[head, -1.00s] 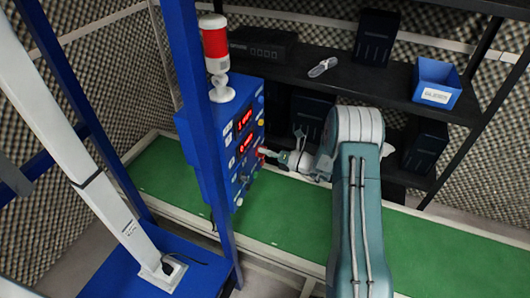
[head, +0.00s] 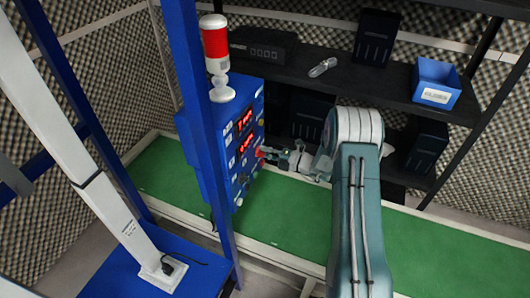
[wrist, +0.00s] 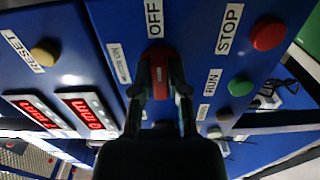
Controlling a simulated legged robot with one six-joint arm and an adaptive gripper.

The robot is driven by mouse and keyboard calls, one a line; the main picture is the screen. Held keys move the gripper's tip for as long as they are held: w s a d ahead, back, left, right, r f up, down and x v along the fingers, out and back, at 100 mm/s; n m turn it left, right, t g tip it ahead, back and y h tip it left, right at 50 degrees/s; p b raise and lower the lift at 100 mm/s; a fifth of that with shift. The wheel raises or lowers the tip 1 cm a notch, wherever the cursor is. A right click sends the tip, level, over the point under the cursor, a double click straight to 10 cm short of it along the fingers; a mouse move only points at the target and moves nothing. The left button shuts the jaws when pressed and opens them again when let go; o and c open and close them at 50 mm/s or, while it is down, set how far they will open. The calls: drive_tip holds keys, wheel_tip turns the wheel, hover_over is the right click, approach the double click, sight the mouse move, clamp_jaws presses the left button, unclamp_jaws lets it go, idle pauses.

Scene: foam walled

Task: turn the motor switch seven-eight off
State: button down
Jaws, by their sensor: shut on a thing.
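The red switch handle (wrist: 162,58) is on the blue control panel, seen in the wrist view between the two dark fingers of my gripper (wrist: 161,88). The fingers are shut on it from both sides and hide its lower part. Its visible red end lies just below the OFF label (wrist: 154,18). A smaller label (wrist: 118,63) sits left of it, too small to read surely. In the head view my gripper (head: 270,153) reaches the panel's right face, and the switch is mostly covered there.
Close around my gripper are a red STOP button (wrist: 268,34), a green RUN button (wrist: 240,86), a yellow RESET button (wrist: 44,53) and lit red displays (wrist: 86,110). A blue post (head: 197,130) stands before the panel. The green conveyor (head: 300,215) runs below, clear.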

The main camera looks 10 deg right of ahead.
drive_tip(key=shift+d+f, duration=0.1)
drive_tip(key=shift+f, duration=0.05)
drive_tip(key=c, duration=0.6)
unclamp_jaws()
drive_tip(key=shift+w, duration=0.1)
drive_tip(key=shift+c, duration=0.2)
drive_tip(key=v, duration=1.2)
